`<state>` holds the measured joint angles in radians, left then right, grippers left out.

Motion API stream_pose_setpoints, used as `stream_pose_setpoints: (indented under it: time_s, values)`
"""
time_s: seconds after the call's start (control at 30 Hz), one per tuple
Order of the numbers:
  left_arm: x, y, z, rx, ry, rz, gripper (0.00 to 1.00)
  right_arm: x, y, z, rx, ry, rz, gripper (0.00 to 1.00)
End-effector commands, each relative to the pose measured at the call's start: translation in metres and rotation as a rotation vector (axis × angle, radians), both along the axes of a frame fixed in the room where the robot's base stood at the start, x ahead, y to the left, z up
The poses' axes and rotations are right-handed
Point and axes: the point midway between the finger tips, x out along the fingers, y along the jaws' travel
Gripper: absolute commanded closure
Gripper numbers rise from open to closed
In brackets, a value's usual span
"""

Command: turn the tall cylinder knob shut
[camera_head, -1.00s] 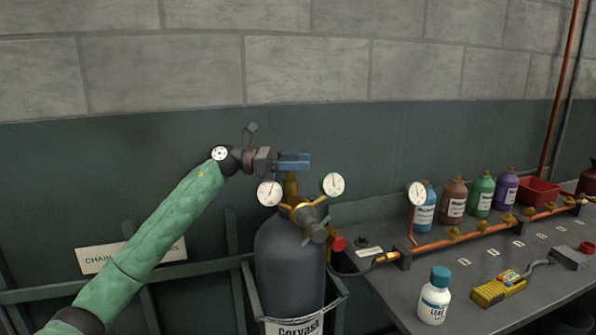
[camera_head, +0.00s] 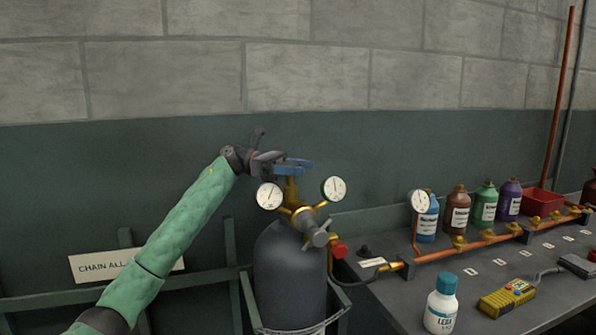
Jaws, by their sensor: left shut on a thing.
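The tall dark grey cylinder (camera_head: 290,270) stands upright in a green rack, with a brass valve (camera_head: 291,190) on top. My left gripper (camera_head: 293,167), with blue fingers, is shut at the top of this valve, on the cylinder knob. The knob itself is mostly hidden by the fingers. My left arm, in a green sleeve, reaches in from the lower left. My right gripper is not in view.
Two gauges (camera_head: 269,196) (camera_head: 334,189), a grey regulator handle (camera_head: 317,237) and a red fitting (camera_head: 340,251) sit close below the gripper. The bench (camera_head: 480,295) at right holds a white bottle (camera_head: 441,305), a yellow meter (camera_head: 507,299) and several coloured bottles along a copper pipe.

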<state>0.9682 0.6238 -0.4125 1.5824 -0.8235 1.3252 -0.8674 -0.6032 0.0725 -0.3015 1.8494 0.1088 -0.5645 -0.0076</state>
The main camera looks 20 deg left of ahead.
Motion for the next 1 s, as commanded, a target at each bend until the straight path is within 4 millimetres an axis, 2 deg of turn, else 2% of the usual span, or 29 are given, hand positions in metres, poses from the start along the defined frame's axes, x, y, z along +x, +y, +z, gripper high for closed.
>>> stream_pose_setpoints:
  time_s: [0.37, 0.4, 0.5, 0.83, 1.0]
  values:
    - [0.000, 0.001, 0.002, -0.001, -0.001, -0.001, 0.73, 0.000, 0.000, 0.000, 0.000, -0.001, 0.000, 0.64]
    - [0.000, 0.001, 0.002, -0.001, -0.001, -0.001, 0.46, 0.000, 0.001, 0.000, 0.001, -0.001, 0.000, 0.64]
    - [0.000, 0.001, 0.002, -0.001, -0.001, -0.001, 0.28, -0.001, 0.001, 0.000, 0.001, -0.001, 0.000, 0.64]
    - [0.000, 0.000, 0.003, 0.000, -0.001, -0.003, 0.28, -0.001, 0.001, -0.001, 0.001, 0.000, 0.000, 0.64]
    - [0.000, 0.000, 0.019, 0.000, -0.003, -0.003, 0.28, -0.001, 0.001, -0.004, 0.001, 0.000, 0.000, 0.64]
